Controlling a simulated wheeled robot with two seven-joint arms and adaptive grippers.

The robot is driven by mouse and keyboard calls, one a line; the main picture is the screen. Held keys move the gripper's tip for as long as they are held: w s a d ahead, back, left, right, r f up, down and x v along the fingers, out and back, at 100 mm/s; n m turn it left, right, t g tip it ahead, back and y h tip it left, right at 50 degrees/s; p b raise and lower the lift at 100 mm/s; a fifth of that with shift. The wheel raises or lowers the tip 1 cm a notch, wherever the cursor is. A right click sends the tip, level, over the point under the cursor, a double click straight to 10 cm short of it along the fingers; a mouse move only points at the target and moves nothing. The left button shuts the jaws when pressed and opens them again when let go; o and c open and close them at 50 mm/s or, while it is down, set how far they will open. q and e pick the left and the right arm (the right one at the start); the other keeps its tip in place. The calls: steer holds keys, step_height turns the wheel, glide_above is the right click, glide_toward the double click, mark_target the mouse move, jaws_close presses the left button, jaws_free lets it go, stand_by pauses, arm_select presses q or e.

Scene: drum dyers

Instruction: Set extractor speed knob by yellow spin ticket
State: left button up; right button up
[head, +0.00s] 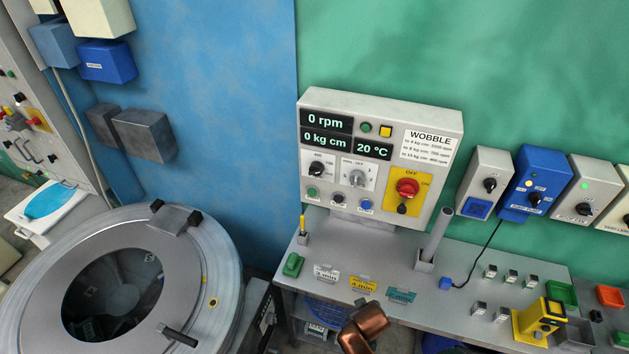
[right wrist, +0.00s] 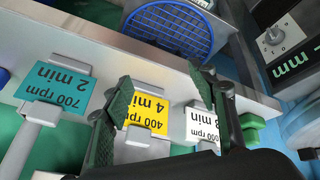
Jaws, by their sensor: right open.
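The yellow spin ticket (head: 362,284) stands on the grey shelf between a white and a teal ticket. In the right wrist view the yellow ticket (right wrist: 148,117) appears upside down and reads 400 rpm, 4 min. The extractor control box (head: 445,118) displays 0 rpm. Its left black knob (head: 317,169) has 400 and 700 marked around it; I cannot tell its exact setting. My right gripper (right wrist: 160,82) is open, its dark green fingers on either side of the yellow ticket in the picture; contact is not visible. My left gripper is not in view.
The white ticket (head: 326,272) and teal ticket (head: 401,294) flank the yellow one. A grey knob (head: 357,178) and red switch (head: 406,187) share the box. A grey post (head: 436,232) rises from the shelf. The round drum (head: 217,262) stands at left.

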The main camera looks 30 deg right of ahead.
steer(key=w+d+r+m+t+h, duration=0.1)
steer(key=w+d+r+m+h, duration=0.15)
steer(key=w+r, duration=0.45)
steer(key=m+t+h+p, duration=0.1)
steer(key=m+t+h, duration=0.3)
steer(key=t+h, duration=0.3)
glide_toward(314, 172)
steer(key=x, duration=0.3)
steer(key=p+x, duration=0.2)
steer(key=x, duration=0.2)
steer(key=shift+w+d, duration=0.25)
steer(key=shift+x, duration=0.8)
steer(key=shift+f, duration=0.1)
steer(key=shift+c, duration=0.3)
steer(key=c, duration=1.1)
